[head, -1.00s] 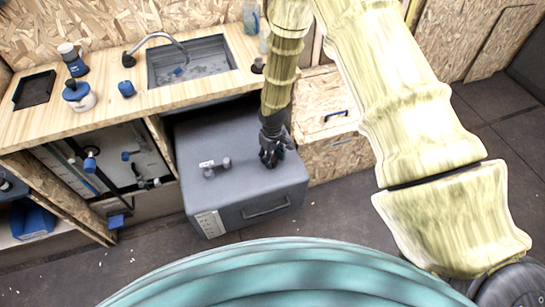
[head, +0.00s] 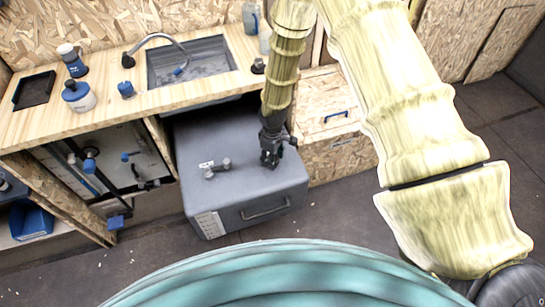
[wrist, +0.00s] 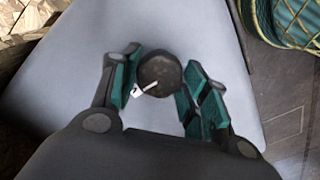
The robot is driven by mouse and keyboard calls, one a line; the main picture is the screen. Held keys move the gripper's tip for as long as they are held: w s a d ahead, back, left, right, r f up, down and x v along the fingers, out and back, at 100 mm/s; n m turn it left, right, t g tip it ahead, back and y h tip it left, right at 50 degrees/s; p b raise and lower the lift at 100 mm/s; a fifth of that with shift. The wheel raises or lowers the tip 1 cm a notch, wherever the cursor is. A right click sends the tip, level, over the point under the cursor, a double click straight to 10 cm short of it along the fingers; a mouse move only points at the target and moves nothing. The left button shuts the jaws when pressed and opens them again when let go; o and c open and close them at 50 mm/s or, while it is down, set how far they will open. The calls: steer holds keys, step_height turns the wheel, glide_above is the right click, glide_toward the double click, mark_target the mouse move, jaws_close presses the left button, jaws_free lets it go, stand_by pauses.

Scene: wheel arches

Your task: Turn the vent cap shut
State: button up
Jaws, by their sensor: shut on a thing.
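The vent cap (wrist: 158,75) is a small dark round knob with a white pointer mark, seen in the wrist view on the pale grey top of a tank. The pointer slants toward the lower left in that view. My gripper (wrist: 162,84) has its teal-padded fingers on both sides of the cap and is shut on it. In the head view my gripper (head: 270,162) points down onto the right part of the grey tank's top (head: 238,140), and its fingers hide the cap there.
A small grey fitting with a white label (head: 216,168) sits on the tank top, left of my gripper. The tank's front has a handle (head: 265,209). A wooden counter (head: 120,62) with a sink (head: 190,62) stands behind and left. A chipboard box (head: 335,150) is at right.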

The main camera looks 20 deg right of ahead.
steer(key=o, duration=1)
step_height(320, 180, up, 12)
stand_by(0.3)
stand_by(0.3)
